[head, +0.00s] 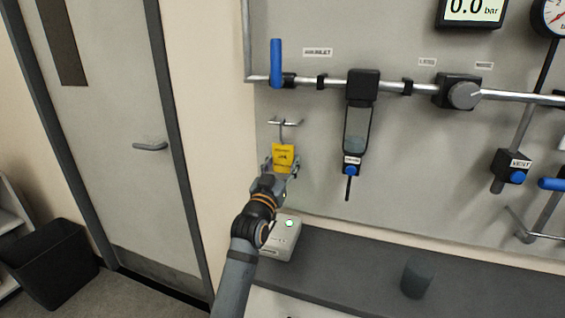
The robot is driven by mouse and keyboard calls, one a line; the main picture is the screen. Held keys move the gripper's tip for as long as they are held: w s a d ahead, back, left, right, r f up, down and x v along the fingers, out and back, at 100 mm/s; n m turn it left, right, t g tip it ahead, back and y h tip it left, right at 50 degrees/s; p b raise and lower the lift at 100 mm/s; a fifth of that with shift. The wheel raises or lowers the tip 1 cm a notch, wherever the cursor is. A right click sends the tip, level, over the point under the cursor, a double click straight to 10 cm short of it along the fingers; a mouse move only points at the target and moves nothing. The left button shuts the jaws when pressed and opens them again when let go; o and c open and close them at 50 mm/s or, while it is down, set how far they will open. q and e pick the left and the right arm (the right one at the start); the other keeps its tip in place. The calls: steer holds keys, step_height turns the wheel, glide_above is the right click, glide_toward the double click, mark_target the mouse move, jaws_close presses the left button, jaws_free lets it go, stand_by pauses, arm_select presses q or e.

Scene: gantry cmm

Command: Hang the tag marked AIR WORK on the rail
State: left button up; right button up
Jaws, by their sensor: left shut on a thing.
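A yellow tag (284,152) with small dark print, too small to read, is upright in front of the wall panel. My left gripper (281,167) is shut on its lower part from below. A thin grey hook or loop (282,134) rises from the tag's top. It reaches a short metal rail (292,122) on the panel. I cannot tell whether the hook is over the rail or only in front of it. My right gripper is not in view.
A white box with a green light (283,240) stands on the dark bench (350,258) below, near my left arm. A grey cylinder (416,277) stands further right. A blue-handled valve (276,62), pipe (310,81) and filter bowl (357,128) are close by.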

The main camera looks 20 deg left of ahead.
arm_select(q)
steer(key=o, duration=1)
steer(key=shift+s+f, duration=0.1)
steer(key=shift+s, duration=0.1)
steer(key=v, duration=1.1)
steer(key=shift+s, duration=0.3)
steer(key=shift+f, duration=0.1)
